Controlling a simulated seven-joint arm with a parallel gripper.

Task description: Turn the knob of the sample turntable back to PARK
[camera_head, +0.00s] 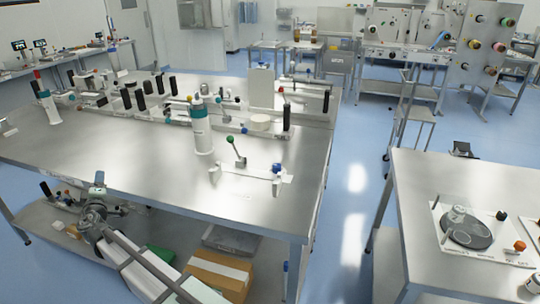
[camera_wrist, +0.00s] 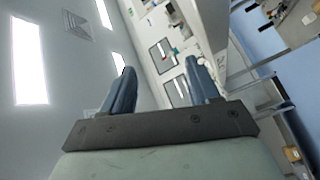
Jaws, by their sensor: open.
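The sample turntable is on the right-hand table. It has a dark round disc (camera_head: 470,232) on a pale plate, with a small clear vessel (camera_head: 457,214) standing on it. An orange knob (camera_head: 520,246) is at the plate's right front, and a dark green knob (camera_head: 502,215) is at its right back. The knob's setting and any PARK mark are too small to read. My gripper (camera_wrist: 157,80) is open and empty in the wrist view, its two blue-grey fingers well apart. In the head view my arm is at the lower left, far from the turntable.
A large steel table (camera_head: 110,150) fills the left and middle, with levers, handles and white-teal bottles (camera_head: 201,130) on it. A floor gap (camera_head: 352,215) separates it from the right-hand table (camera_head: 425,185). A small jar (camera_head: 533,284) stands at the lower right. A cardboard box (camera_head: 220,272) is on the lower shelf.

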